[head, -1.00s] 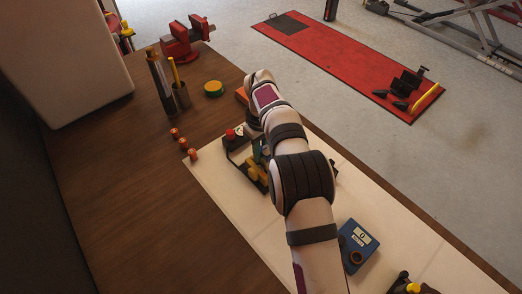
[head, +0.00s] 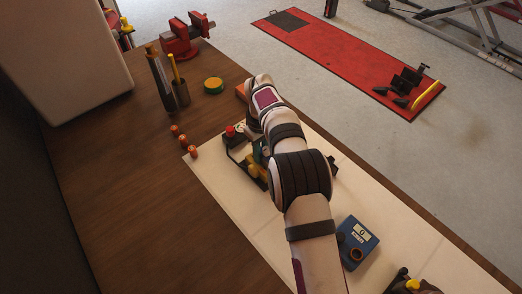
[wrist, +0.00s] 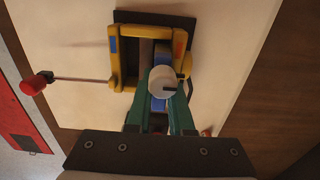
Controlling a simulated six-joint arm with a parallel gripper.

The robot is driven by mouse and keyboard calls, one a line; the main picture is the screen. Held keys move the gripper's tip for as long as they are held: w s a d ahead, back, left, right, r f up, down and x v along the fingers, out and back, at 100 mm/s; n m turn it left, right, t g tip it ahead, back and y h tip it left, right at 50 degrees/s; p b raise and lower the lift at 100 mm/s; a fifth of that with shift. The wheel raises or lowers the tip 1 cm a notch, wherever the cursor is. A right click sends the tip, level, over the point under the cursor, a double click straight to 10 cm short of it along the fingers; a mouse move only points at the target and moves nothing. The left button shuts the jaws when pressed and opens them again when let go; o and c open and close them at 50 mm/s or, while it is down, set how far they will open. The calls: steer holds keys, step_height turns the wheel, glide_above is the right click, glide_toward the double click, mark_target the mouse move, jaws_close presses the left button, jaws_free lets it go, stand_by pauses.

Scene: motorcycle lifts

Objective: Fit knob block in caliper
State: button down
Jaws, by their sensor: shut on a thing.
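The caliper (wrist: 116,55) is a yellow frame on a dark base, with a rod ending in a red knob at its left in the wrist view. In the head view its yellow part (head: 259,172) shows partly behind my arm. The knob block (wrist: 162,82) has a white round knob over a blue body. My gripper (wrist: 161,102), with green fingers, is shut on the knob block. The block overlaps the lower right of the frame in the wrist view. I cannot tell whether it touches the caliper or sits inside it.
A blue box with a display (head: 357,244) stands on the pale mat (head: 225,205). Several small orange-brown pieces (head: 183,142) lie at the mat's left edge.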

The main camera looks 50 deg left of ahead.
steer(key=shift+f, duration=0.15)
steer(key=shift+c, duration=1.7)
jaws_free()
steer(key=shift+r, duration=4)
